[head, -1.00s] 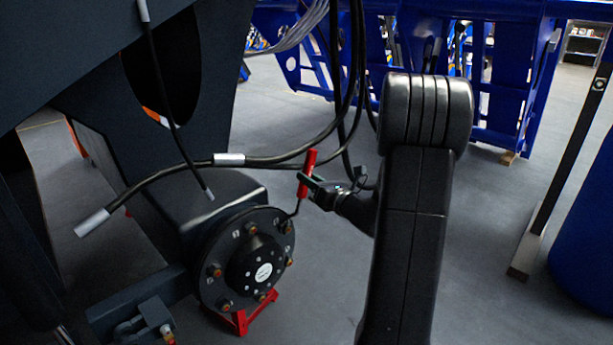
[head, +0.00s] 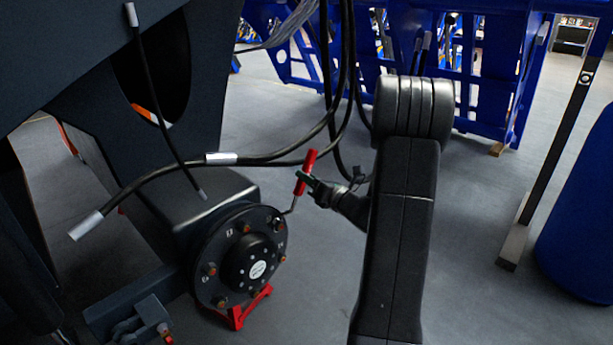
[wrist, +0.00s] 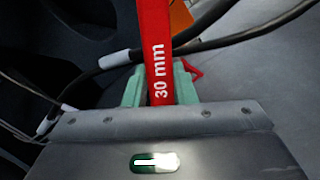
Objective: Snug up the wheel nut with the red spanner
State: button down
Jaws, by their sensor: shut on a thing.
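The red spanner (head: 305,174) has a red handle and a thin grey shank that bends down-left to the hub's upper-right edge. The handle leans a little to the right. In the wrist view, the handle (wrist: 159,45) reads "30 mm" and runs up between the green fingers. My gripper (head: 307,181) is shut on the handle's lower part. The black wheel hub (head: 233,262) carries several rusty nuts around a round cap. The shank ends by the upper-right wheel nut (head: 279,223); I cannot tell whether it is seated on it. The spanner's working end is out of the wrist view.
A black hose (head: 270,160) with a pale sleeve passes just behind the spanner. More cables hang above it. A red stand (head: 237,317) is under the hub. The dark chassis (head: 70,60) fills the left. A blue frame (head: 470,80) stands behind. Grey floor is open between.

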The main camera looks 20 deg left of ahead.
jog(key=shift+w+d+f+m+p, duration=0.25)
jog(key=shift+w+f+m+p, duration=0.15)
jog(key=shift+w+m+p, duration=0.2)
jog(key=shift+w+d+f+m+p, duration=0.2)
jog(key=shift+w+f+m+p, duration=0.2)
jog(key=shift+w+m+p, duration=0.15)
jog(key=shift+f, duration=0.15)
jog(key=shift+d, duration=0.2)
